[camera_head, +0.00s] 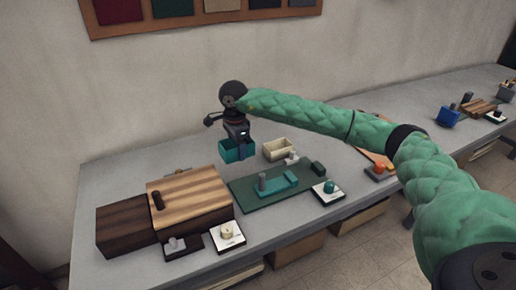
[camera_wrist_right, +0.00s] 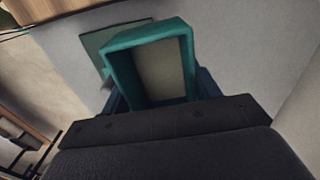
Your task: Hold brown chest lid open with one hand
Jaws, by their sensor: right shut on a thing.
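The brown chest (camera_head: 125,224) sits at the left end of the grey table, with dark brown wood on its left side. A lighter striped wooden panel with a dark knob (camera_head: 157,201), apparently its lid (camera_head: 195,193), lies flat; I cannot tell whether it is fully shut. My right gripper (camera_head: 237,141) is behind and to the right of the chest, apart from it. It is shut on a small teal open-topped bin (camera_head: 237,153). The bin also fills the middle of the wrist view (camera_wrist_right: 190,60) and looks empty. My left gripper is not in view.
A green mat (camera_head: 247,199) with a teal block (camera_head: 275,185) lies right of the chest. A cream bin (camera_head: 277,149) stands behind it. Small white-based items (camera_head: 227,238) sit in front of the chest and by the mat. Beyond are a blue bin (camera_head: 447,117) and a wall.

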